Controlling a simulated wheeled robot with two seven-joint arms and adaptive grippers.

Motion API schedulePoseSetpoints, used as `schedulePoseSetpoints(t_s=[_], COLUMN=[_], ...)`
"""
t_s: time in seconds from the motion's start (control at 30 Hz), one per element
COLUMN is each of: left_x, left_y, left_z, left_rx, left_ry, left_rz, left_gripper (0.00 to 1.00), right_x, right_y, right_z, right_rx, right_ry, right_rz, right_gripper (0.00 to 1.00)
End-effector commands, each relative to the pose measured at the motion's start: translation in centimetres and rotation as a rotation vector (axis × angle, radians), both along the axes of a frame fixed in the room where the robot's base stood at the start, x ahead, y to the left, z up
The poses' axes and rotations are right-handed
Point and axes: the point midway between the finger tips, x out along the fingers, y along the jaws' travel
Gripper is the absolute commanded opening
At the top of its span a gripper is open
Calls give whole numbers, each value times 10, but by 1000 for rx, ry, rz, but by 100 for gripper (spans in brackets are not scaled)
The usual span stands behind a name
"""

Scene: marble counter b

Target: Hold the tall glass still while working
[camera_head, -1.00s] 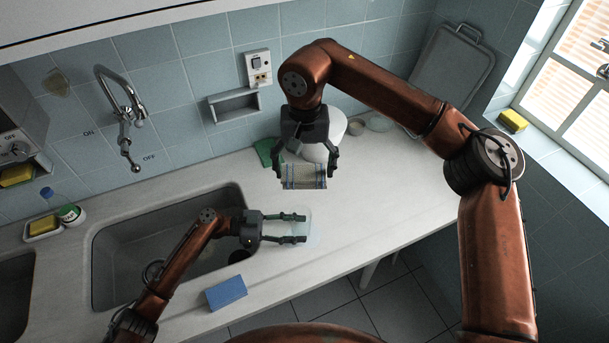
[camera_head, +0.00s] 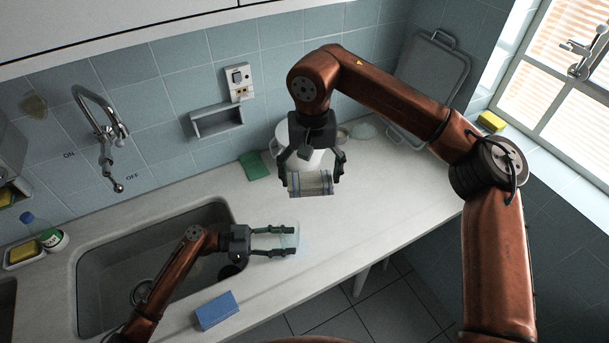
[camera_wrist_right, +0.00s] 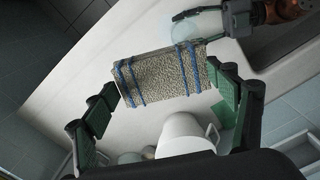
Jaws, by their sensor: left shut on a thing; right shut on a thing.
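The tall glass (camera_head: 274,240) is clear and faint, low over the counter just right of the sink. My left gripper (camera_head: 289,241) is shut on it, with its fingers along two sides. The glass also shows in the right wrist view (camera_wrist_right: 186,30). I cannot tell whether it is upright or tilted. My right gripper (camera_head: 313,174) is shut on a rolled beige cloth (camera_head: 310,185) with blue stripes, held above the counter, up and right of the glass. The cloth (camera_wrist_right: 162,78) spans between the fingers in the right wrist view, apart from the glass.
A blue sponge (camera_head: 217,310) lies by the counter's front edge, near my left arm. A green cloth or pad (camera_head: 254,166) and a white pot-like vessel (camera_head: 283,134) are toward the wall. The sink (camera_head: 85,285) opens at left. The counter's right part (camera_head: 400,205) is clear.

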Motion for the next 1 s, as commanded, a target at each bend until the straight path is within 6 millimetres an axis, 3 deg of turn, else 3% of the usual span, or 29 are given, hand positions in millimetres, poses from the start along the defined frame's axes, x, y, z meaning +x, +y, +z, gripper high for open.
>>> schedulePoseSetpoints(t_s=[0.13,0.17,0.43,0.77,1.0], left_x=[0,0,0,0,1], left_y=[0,0,0,3,38], left_z=[0,0,0,0,3], left_rx=[0,0,0,0,0], left_ry=[0,0,0,0,2], left_rz=[0,0,0,1,4], left_gripper=[29,44,63,63,63], right_x=[0,0,0,0,0], right_y=[0,0,0,0,0], right_z=[0,0,0,0,0], right_rx=[0,0,0,0,0], right_ry=[0,0,0,0,0], right_rz=[0,0,0,0,0], right_gripper=[60,60,60,60,60])
